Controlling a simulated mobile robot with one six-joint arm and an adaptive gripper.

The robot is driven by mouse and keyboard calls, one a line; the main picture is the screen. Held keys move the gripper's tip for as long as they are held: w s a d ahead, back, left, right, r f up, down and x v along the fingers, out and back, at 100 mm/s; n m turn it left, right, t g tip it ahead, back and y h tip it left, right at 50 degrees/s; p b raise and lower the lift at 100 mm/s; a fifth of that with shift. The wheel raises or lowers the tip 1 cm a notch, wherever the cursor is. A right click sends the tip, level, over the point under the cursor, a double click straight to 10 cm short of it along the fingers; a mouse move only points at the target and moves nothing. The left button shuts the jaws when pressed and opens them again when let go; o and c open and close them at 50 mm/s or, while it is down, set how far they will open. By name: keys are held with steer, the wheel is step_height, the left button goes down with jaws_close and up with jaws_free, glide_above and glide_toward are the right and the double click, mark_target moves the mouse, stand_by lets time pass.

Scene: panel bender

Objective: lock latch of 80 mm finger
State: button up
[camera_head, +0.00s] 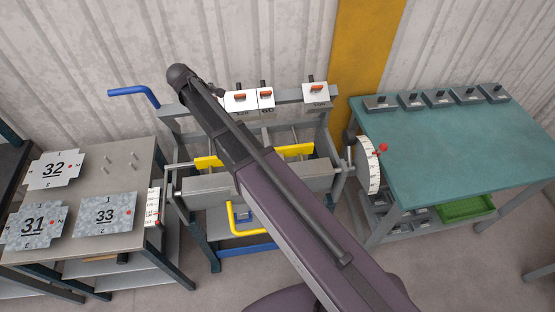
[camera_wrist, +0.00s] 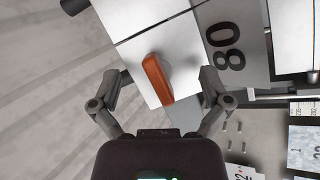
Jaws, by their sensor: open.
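In the wrist view, an orange latch handle (camera_wrist: 157,80) stands on a white finger plate (camera_wrist: 185,60). In the head view, my arm covers the left part of the bender's top beam, and the 80 mm finger cannot be made out there.
Other white fingers with orange latches (camera_head: 240,98), (camera_head: 266,97) and (camera_head: 316,92) sit along the bender's beam. A blue handle (camera_head: 135,93) sticks out at left. A table with numbered sheets (camera_head: 107,215) stands left, a teal table (camera_head: 465,150) right.

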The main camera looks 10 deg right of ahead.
steer(key=n+t+b, duration=0.1)
steer(key=n, duration=0.2)
steer(key=shift+n+h, duration=0.3)
steer(key=shift+r+n+t, duration=0.1)
steer(key=shift+n+t, duration=0.2)
steer(key=shift+s+a+r+p, duration=0.2)
steer(key=shift+s+r+p, duration=0.05)
steer(key=shift+r+p, duration=0.25)
steer(key=p+v, duration=1)
steer(key=v, duration=0.3)
steer(key=s+d+f+m+g+y+b, duration=0.1)
steer(key=s+d+f+m+g+b, duration=0.1)
steer(key=s+d+f+m+b, duration=0.4)
steer(key=s+d+f+m+g+y+b, duration=0.2)
steer(key=s+d+f+m+b, duration=0.5)
steer(key=d+f+b, duration=0.7)
steer(key=shift+s+d+f+g+y, duration=0.3)
steer(key=shift+s+d+f+g, duration=0.3)
steer(key=shift+d+f, duration=1.6)
steer(key=shift+w+d+r, duration=0.1)
steer(key=shift+d+r, duration=0.15)
steer(key=shift+r, duration=0.05)
steer(key=shift+f, duration=0.1)
